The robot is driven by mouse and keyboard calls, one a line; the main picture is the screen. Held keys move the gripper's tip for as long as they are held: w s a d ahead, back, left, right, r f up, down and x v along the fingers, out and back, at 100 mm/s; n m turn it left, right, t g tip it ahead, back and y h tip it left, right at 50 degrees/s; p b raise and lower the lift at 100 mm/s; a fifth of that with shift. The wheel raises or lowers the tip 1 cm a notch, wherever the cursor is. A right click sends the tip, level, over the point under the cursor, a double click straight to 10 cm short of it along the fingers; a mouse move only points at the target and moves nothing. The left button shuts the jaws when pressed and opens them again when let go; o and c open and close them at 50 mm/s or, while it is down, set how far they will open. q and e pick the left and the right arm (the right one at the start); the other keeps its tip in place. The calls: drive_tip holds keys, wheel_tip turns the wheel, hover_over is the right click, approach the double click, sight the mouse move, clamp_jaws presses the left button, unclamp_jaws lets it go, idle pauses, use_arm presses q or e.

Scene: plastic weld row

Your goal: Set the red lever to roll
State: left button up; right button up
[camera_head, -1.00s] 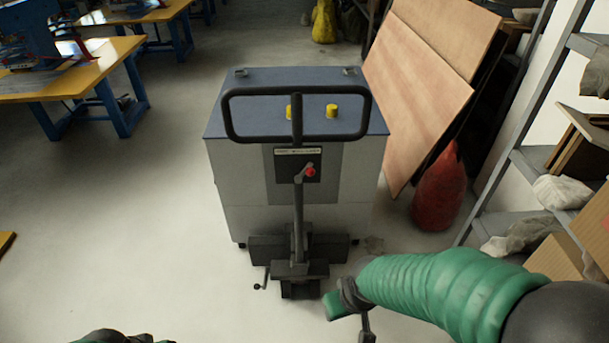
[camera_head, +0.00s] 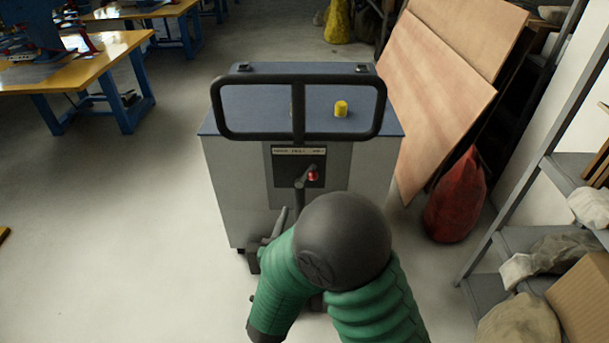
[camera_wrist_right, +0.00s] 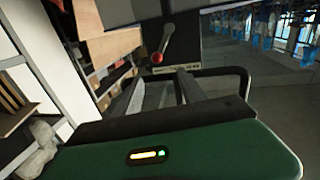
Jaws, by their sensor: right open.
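The knob points up and to the right of the stem. Lettering on the label above (camera_head: 298,151) is too small to read. My right gripper (camera_head: 272,228) is partly hidden behind my green forearm, below and left of the knob. In the right wrist view, its two fingers (camera_wrist_right: 163,88) are apart and empty, with the red knob (camera_wrist_right: 157,58) just beyond them. My left gripper is out of view.
A grey cabinet (camera_head: 225,190) with a blue top and yellow buttons (camera_head: 341,108) stands behind the handle. Wooden boards (camera_head: 440,90), a red sack (camera_head: 455,200) and a shelf rack (camera_head: 530,160) stand on the right.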

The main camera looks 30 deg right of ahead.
sight(311, 177)
drive_tip(key=x, duration=1.5)
drive_tip(key=shift+s+d+f, duration=0.2)
drive_tip(key=shift+s+d, duration=0.15)
drive_tip(key=shift+d, duration=0.05)
drive_tip(key=shift+w+a+r, duration=0.15)
drive_tip(key=shift+w+r, duration=0.1)
drive_tip(key=shift+r, duration=0.1)
drive_tip(key=shift+w+a+f, duration=0.1)
drive_tip(key=shift+w+f, duration=0.05)
drive_tip(key=shift+w, duration=0.05)
drive_tip(key=shift+c, duration=0.6)
drive_tip(key=shift+d+f, duration=0.1)
drive_tip(key=shift+d, duration=0.35)
drive_tip(key=c, duration=0.5)
drive_tip(key=shift+a, duration=0.2)
clamp_jaws()
drive_tip(key=shift+s+d+f, duration=0.1)
drive_tip(key=shift+s+f, duration=0.05)
drive_tip(key=shift+f, duration=0.05)
